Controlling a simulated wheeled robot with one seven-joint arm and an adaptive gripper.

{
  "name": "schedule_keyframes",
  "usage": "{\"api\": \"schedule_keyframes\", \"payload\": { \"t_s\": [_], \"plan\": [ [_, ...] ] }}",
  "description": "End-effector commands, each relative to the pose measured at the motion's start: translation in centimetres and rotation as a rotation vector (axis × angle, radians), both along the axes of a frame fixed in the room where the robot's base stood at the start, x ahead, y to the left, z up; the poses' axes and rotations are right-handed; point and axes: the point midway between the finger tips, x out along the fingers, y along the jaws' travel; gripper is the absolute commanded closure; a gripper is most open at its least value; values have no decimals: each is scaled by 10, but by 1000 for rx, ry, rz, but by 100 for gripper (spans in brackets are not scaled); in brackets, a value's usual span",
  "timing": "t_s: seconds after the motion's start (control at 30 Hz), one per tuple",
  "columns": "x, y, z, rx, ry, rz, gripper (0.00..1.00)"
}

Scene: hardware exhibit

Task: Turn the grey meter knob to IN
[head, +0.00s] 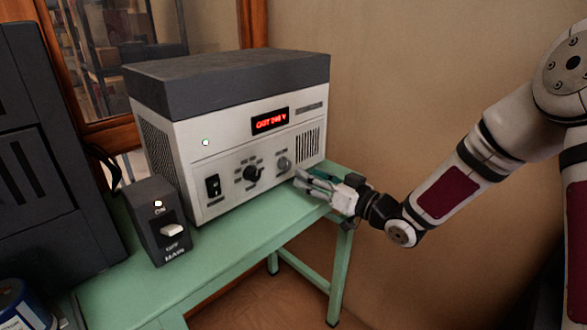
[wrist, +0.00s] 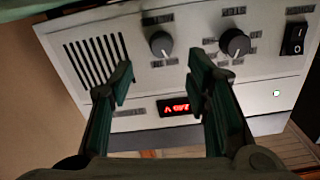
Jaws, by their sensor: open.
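The grey meter knob (head: 284,163) is on the right part of the white front panel of a box-shaped unit (head: 215,150). In the wrist view, which shows the panel upside down, the grey knob (wrist: 161,43) sits just beyond the gap between my fingers, with no visible contact. My gripper (head: 299,179) is open and empty, just in front of the panel and slightly below and right of the knob. Its two green-padded fingers also show in the wrist view (wrist: 161,80).
A larger black knob (head: 252,174) is close beside the grey one, with a black rocker switch (head: 213,187) further left. A dark MAIN switch box (head: 157,221) stands on the green table (head: 243,232). A wall is behind; vent slots (wrist: 96,60) flank the grey knob.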

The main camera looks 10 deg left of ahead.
Motion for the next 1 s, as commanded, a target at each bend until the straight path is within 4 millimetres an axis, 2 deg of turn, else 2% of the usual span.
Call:
{"api": "schedule_keyframes", "payload": {
  "t_s": [0.1,0.33,0.53,0.83,1.0],
  "plan": [
    [15,21,-1,1,-1,3,56],
    [37,48,-1,1,1,0,56],
    [45,58,0,0,0,-1,56],
    [46,59,0,0,2,-1,56],
    [46,59,0,0,2,-1,94]
  ]
}}
